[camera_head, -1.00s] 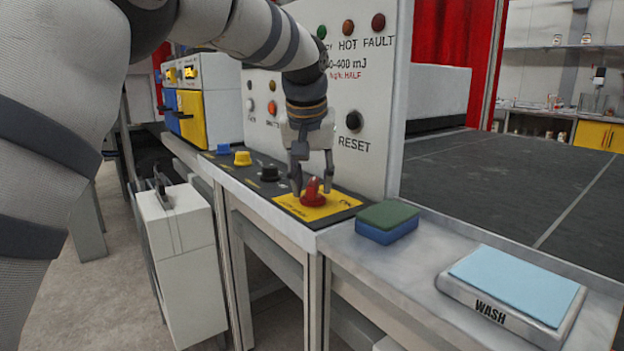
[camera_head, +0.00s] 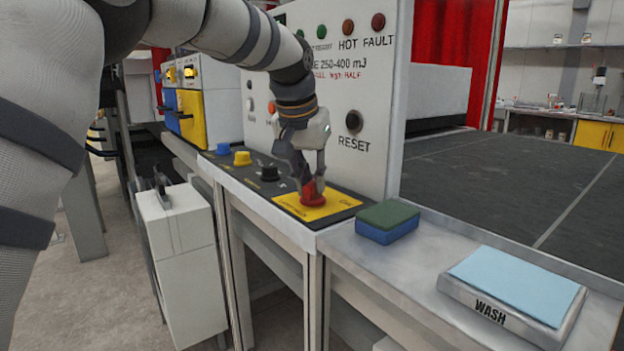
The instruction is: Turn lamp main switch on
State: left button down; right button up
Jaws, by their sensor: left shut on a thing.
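The red rotary switch (camera_head: 313,199) sits on a yellow plate (camera_head: 322,210) at the right end of the dark control strip, in front of the upright panel. It is taken here as the lamp main switch; the lettering on the plate is too small to read fully. My left gripper (camera_head: 312,187) points down over the red switch, shut on its handle. Its fingers hide part of the switch. My right gripper is out of view.
Black (camera_head: 268,173), yellow (camera_head: 242,158) and blue (camera_head: 222,149) knobs line the strip to the left. The panel with the RESET button (camera_head: 353,121) rises close behind. A green-and-blue sponge (camera_head: 387,221) and a WASH tray (camera_head: 470,308) lie to the right.

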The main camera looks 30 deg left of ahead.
pick_arm(q)
jog(key=m+h, duration=0.1)
jog(key=m, duration=0.3)
jog(key=shift+a+m+h, duration=0.15)
jog(key=shift+m+h, duration=0.15)
jog(key=shift+h, duration=0.1)
jog(key=m+h, duration=0.1)
jog(key=m, duration=0.2)
jog(key=shift+w+f+m+g, duration=0.1)
jog(key=shift+m+g, duration=0.2)
jog(key=shift+g, duration=0.1)
jog(key=m+b, duration=0.1)
jog(key=m, duration=0.1)
jog(key=m+g+h+b, duration=0.1)
jog(key=m, duration=0.2)
jog(key=shift+w+a+f, duration=0.1)
jog(key=shift+a, duration=0.05)
jog(key=shift+m+g+h+b, duration=0.4)
jog(key=shift+m+h+b, duration=0.1)
jog(key=shift+m, duration=0.5)
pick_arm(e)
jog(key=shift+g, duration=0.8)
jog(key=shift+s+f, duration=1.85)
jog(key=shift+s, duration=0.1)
pick_arm(q)
jog(key=shift+r, duration=0.2)
jog(key=c, duration=1.6)
grip_release()
jog(key=shift+o, duration=0.2)
jog(key=shift+r, duration=0.1)
